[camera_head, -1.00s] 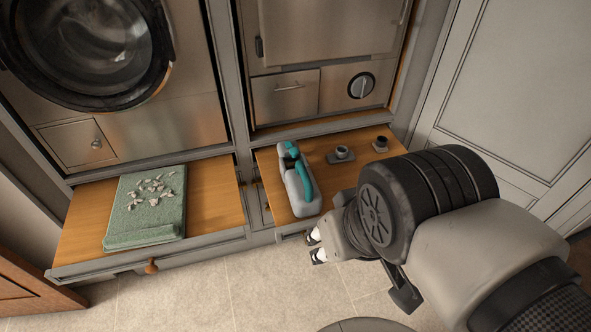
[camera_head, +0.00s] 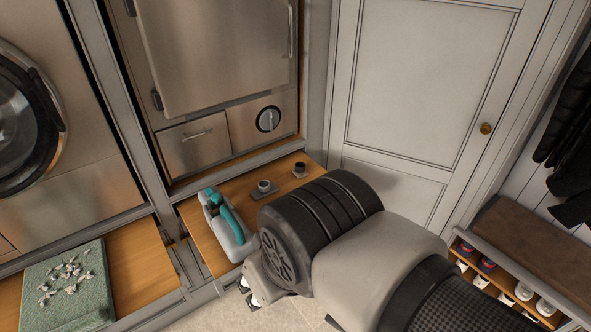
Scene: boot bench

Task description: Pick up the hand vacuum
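The hand vacuum (camera_head: 229,233) is grey with a teal handle and lies on the right wooden pull-out shelf (camera_head: 201,237). It is partly hidden at its right by my arm. My gripper (camera_head: 249,293) is at the front edge of that shelf, just below and in front of the vacuum's near end in the picture. Its pale fingertips show beside each other with a gap between them, and nothing is seen between them. The rest of the gripper is hidden behind my wrist.
Two small grey fittings (camera_head: 264,187) stand behind the vacuum on the shelf. A green folded towel with pale scraps (camera_head: 70,289) lies on the left shelf. A white door (camera_head: 423,85) and a shoe bench (camera_head: 544,250) are at the right.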

